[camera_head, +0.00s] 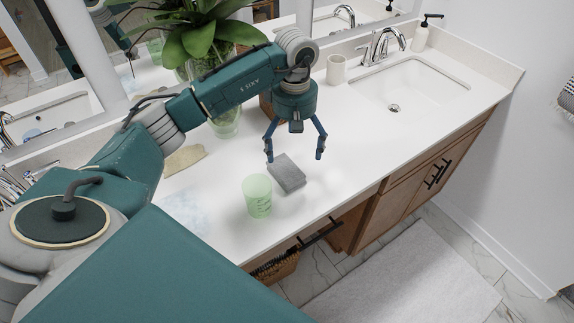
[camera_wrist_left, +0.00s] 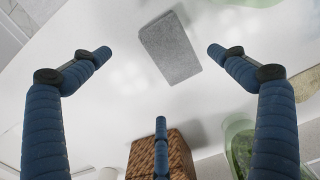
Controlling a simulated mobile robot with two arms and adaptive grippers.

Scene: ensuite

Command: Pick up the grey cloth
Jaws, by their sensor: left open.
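The grey cloth (camera_head: 287,172) lies folded flat on the white countertop, in the middle of the head view. In the left wrist view the cloth (camera_wrist_left: 170,48) shows as a grey rectangle beyond the fingertips, between their lines. My left gripper (camera_head: 294,157) is open and points down, above and just behind the cloth. Its spread fingers also show in the left wrist view (camera_wrist_left: 158,50), with nothing between them. No contact with the cloth is visible. My right gripper is not in view.
A green cup (camera_head: 257,196) stands close to the cloth's left. A plant in a glass vase (camera_head: 226,122) and a brown woven box (camera_wrist_left: 178,158) stand behind. A white cup (camera_head: 336,69) and sink (camera_head: 410,84) are to the right. The counter right of the cloth is clear.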

